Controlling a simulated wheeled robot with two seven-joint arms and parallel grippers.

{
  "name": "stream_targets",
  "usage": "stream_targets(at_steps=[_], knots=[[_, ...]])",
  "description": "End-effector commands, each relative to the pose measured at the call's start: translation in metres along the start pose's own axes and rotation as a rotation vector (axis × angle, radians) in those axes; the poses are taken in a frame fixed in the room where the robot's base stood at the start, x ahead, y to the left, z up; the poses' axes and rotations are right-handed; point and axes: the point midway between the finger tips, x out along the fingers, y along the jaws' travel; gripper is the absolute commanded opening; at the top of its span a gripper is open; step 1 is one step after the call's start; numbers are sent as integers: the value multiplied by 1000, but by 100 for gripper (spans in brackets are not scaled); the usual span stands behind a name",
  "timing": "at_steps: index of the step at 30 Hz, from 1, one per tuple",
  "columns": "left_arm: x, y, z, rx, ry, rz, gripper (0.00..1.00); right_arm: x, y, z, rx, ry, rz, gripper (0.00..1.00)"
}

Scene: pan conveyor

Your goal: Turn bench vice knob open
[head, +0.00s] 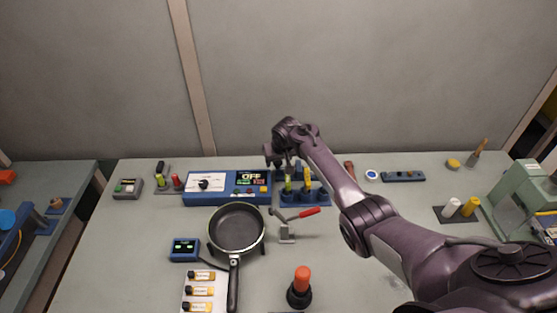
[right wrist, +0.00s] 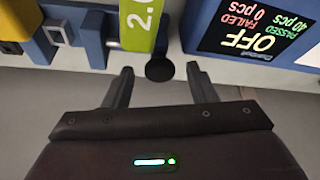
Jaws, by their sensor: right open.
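My right gripper (head: 280,163) reaches over the back of the workbench, close to a blue fixture (head: 312,197) with green-marked items. In the right wrist view its fingers (right wrist: 160,74) are open and apart, with nothing gripped between them. A dark round knob (right wrist: 159,69) shows between the fingertips, beside a green label (right wrist: 139,22) and a blue body (right wrist: 92,40). I cannot tell whether the fingertips touch the knob. No thing is clearly recognisable as a whole bench vice, and the gripper partly hides this spot in the head view. My left gripper is not in view.
A blue control box (head: 228,187) reading OFF stands close left of the gripper; its display (right wrist: 250,38) shows in the wrist view. A red-topped button (head: 301,283) stands in front.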

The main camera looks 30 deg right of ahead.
Motion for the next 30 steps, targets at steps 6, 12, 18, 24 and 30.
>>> stream_targets(at_steps=[6,12,18,24,30], knots=[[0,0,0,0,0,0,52,0,0,0,0,1,0,50],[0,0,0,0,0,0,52,0,0,0,0,1,0,23],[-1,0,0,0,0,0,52,-1,1,-1,-14,0,-6,8],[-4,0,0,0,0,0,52,-1,1,-1,-122,1,-51,8],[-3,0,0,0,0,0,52,-1,1,-1,-126,2,-52,8]])
